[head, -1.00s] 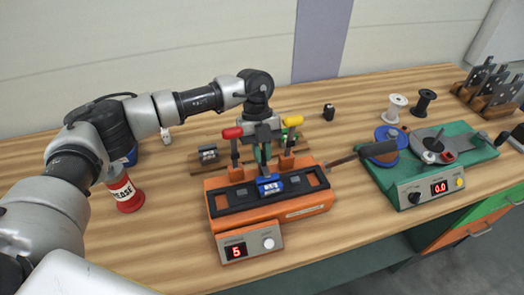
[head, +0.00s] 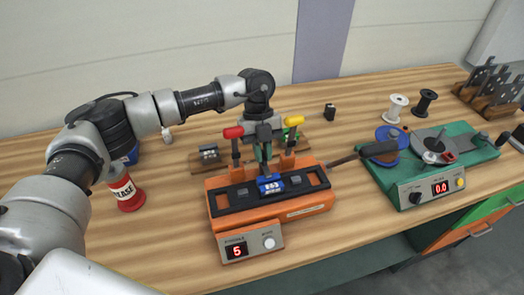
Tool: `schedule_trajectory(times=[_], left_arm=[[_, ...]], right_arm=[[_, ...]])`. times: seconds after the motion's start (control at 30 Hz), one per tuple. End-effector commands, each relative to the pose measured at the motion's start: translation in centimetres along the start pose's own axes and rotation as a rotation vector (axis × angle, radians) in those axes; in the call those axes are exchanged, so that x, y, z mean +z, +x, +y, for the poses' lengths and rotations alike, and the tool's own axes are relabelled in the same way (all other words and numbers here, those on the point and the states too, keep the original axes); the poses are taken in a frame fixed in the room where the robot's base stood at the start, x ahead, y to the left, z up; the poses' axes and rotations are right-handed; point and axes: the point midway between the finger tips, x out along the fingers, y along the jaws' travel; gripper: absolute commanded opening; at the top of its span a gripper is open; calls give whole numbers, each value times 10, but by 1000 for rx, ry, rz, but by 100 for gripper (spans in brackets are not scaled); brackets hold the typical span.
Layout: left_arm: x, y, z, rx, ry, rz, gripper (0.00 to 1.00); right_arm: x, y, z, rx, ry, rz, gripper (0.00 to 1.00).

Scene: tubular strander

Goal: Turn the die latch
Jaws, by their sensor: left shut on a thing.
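The die latch appears to be the blue block (head: 271,184) on top of the orange machine (head: 305,203), near the middle of its black top plate. My left gripper (head: 266,165) points down over the orange machine, between a red-knobbed lever (head: 233,132) and a yellow-knobbed lever (head: 293,121). Its fingers are shut on the blue block, and the contact is small and partly hidden. My right gripper is not in the head view.
The green machine (head: 425,193) with a display and a blue spool (head: 391,137) stands to the right. A dark-handled rod (head: 378,149) sticks out between the machines. A red grease can (head: 126,192) stands to the left. The table front is clear.

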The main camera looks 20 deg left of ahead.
Motion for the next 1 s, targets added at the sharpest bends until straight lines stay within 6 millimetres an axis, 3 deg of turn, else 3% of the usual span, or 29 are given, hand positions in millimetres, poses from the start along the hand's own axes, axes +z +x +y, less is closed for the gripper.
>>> schedule_trajectory(times=[0.3, 0.33, 0.57, 0.87, 1.0], left_arm=[[0, -2, -2, -9, 2, -3, 0], [0, -2, -2, -9, 2, -3, 14], [0, -2, -1, -5, 2, -2, 48], [0, -2, -1, -3, 1, -1, 48], [1, -17, -1, -6, 0, -4, 48]], right_arm=[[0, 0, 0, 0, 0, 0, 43], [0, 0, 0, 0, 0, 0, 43], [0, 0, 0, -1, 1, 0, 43], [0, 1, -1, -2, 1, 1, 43], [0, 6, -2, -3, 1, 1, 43]])
